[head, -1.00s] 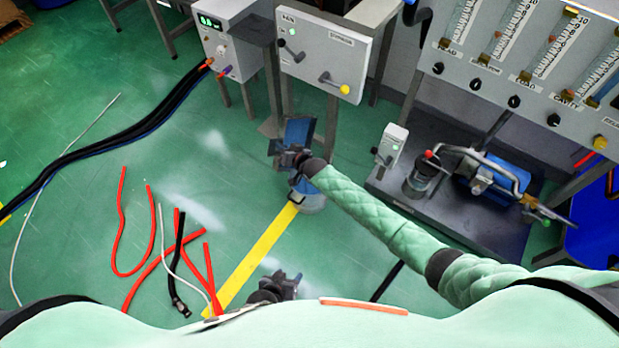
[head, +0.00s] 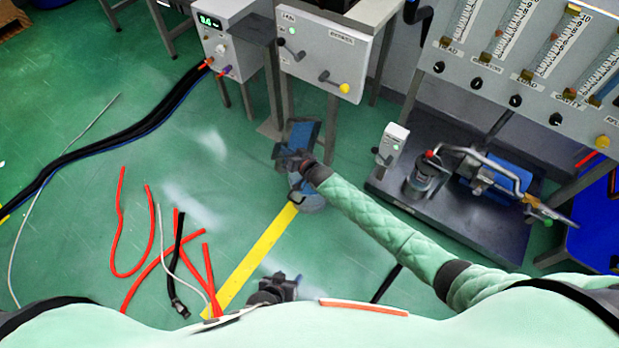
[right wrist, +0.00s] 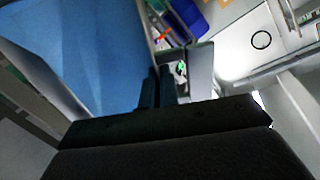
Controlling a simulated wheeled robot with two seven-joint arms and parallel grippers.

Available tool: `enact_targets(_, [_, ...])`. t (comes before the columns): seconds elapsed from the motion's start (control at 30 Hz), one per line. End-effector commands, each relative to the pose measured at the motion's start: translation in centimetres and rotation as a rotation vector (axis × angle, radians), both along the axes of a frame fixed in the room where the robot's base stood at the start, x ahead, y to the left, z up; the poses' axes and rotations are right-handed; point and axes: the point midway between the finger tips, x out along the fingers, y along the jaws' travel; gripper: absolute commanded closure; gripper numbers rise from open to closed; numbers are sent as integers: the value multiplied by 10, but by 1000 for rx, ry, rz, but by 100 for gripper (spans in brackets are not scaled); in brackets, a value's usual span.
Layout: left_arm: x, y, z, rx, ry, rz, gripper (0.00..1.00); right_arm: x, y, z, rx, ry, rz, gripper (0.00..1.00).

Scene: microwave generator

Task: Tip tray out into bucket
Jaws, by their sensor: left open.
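The blue tray (head: 302,131) is tilted over or just behind the bucket, and its inner face is hard to make out. My right gripper (head: 297,160) is shut on the tray's near edge; in the right wrist view the tray (right wrist: 80,55) fills the upper left beside the closed fingers (right wrist: 157,88). The bucket (head: 312,201), bluish with a dark handle, stands on the floor just below the gripper and is partly hidden by it and my forearm. Its inside cannot be seen. My left gripper (head: 283,287) is open and empty, low near my body.
A grey control box (head: 322,55) with levers stands behind the tray. A dark pump platform (head: 460,215) is to the right. Red hoses (head: 150,255) and black cables (head: 130,135) lie on the green floor to the left. A yellow line (head: 255,260) crosses the floor.

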Motion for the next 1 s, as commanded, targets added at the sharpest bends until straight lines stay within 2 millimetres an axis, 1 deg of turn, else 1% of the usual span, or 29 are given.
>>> enact_targets(1.0, [0, 1, -20, 0, -2, 2, 48, -15, -12, 2, 70, -88, 0, 100])
